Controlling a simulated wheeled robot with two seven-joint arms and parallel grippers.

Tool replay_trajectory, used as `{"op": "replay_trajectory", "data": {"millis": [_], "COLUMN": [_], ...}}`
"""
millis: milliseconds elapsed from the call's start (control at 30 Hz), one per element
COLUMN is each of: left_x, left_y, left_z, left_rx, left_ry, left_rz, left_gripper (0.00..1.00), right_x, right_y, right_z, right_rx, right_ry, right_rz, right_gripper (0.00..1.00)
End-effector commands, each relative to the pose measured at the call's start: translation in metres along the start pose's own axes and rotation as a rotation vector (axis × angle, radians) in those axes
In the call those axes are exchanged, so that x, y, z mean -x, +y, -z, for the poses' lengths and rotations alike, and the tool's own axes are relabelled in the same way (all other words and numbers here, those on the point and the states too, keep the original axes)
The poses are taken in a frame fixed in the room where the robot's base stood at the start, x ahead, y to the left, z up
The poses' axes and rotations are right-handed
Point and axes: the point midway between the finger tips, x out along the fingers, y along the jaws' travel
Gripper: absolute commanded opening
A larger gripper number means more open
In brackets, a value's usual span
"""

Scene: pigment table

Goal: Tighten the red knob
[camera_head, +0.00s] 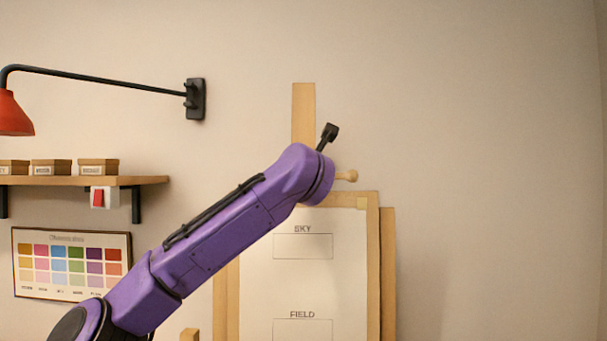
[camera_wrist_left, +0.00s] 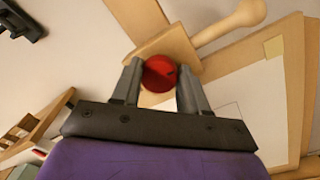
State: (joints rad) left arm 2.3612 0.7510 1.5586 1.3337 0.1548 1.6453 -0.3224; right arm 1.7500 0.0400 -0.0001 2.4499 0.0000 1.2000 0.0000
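The red knob (camera_wrist_left: 159,73) is a round disc with a small dark mark, on the wooden easel mast, in the left wrist view. My left gripper (camera_wrist_left: 160,72) has one finger on each side of it. Both fingertips appear to touch its rim, with no clear gap. In the head view my purple left arm reaches up from the lower left to the easel, and its end hides the knob and the fingers. My right gripper is in neither view.
The easel (camera_head: 303,112) holds a board with a sheet (camera_head: 300,275) marked SKY and FIELD. A wooden peg (camera_head: 347,176) sticks out above it. A shelf (camera_head: 150,180), red lamp (camera_head: 14,115) and colour chart (camera_head: 70,265) are at left. The right wall is clear.

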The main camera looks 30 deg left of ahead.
Motion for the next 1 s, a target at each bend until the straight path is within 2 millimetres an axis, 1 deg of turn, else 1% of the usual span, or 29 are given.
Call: {"op": "replay_trajectory", "data": {"millis": [267,467,667,1000], "left_x": [0.0,0.0,0.001,0.001], "left_y": [0.0,-0.001,-0.001,-0.001], "left_z": [0.0,0.001,0.002,0.001], "left_rx": [0.009,0.07,0.206,0.523], "left_ry": [0.001,0.007,0.019,0.05], "left_rz": [-0.001,-0.004,-0.013,-0.029], "left_gripper": [0.13,0.13,0.13,0.13], "right_x": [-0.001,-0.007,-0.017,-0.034], "right_y": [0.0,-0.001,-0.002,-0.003], "right_z": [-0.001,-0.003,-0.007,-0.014], "right_rx": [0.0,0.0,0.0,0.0], "right_ry": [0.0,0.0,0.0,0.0], "right_rz": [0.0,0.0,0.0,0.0], "right_gripper": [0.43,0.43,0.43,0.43]}}
